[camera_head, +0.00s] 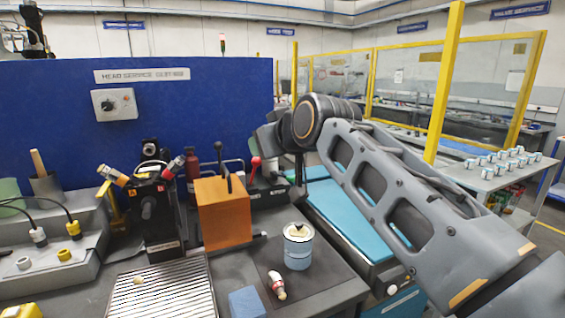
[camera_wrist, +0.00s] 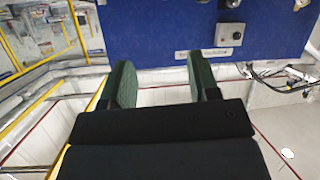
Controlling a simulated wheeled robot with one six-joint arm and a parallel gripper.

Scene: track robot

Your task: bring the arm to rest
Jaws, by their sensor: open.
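My arm reaches up from the lower right in the head view and bends at a high elbow. Its far end folds down behind the elbow, so the fingers are hard to make out there. In the wrist view my gripper (camera_wrist: 160,88) shows two dark green fingers standing wide apart. Nothing is between them. Beyond the fingers the wrist view shows the blue panel (camera_wrist: 250,30) and pale wall or floor surfaces, tilted.
Below and left of the arm, a dark bench holds an orange block (camera_head: 223,213), a blue-grey can (camera_head: 298,247), a small red-and-white bottle (camera_head: 276,285) and a ribbed plate (camera_head: 160,290). A blue panel (camera_head: 200,110) stands behind. Yellow-framed screens (camera_head: 447,80) stand at the right.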

